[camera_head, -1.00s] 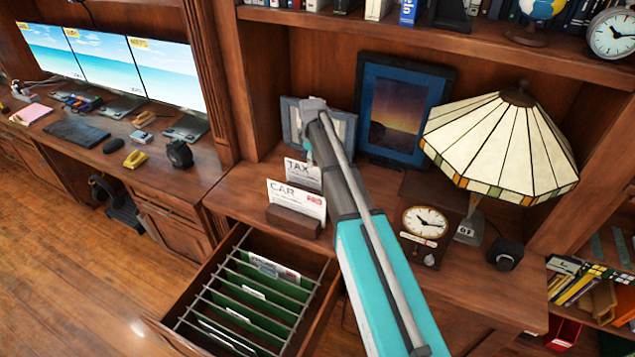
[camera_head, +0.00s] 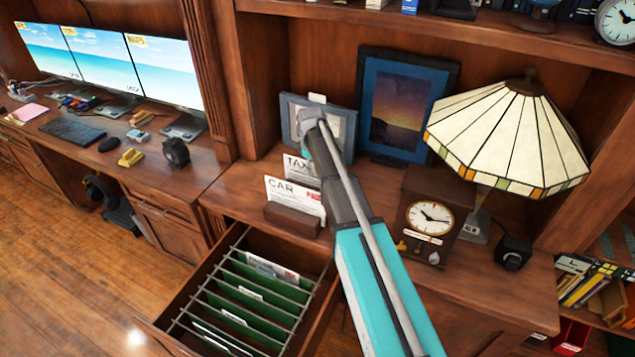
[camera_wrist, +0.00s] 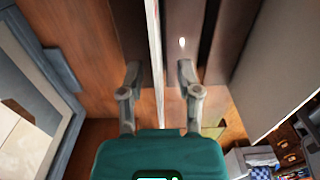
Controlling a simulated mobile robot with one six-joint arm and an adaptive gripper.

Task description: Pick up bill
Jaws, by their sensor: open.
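A white bill marked CAR (camera_head: 295,193) stands upright in a small wooden holder (camera_head: 291,221) on the desk. A second bill marked TAX (camera_head: 297,167) stands behind it, its right part covered by my arm. In the wrist view my gripper (camera_wrist: 158,73) is open. A thin white sheet edge (camera_wrist: 156,50) runs between its two fingers, with visible space to each finger. I cannot tell which bill this is. In the head view my gripper's fingers are hidden by my arm.
An open drawer (camera_head: 205,292) with green hanging files is below the desk edge. Picture frames (camera_head: 400,112) stand behind the bills. A clock (camera_head: 431,215) and a stained-glass lamp (camera_head: 510,135) stand to the right. Monitors (camera_head: 160,70) are on the left desk.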

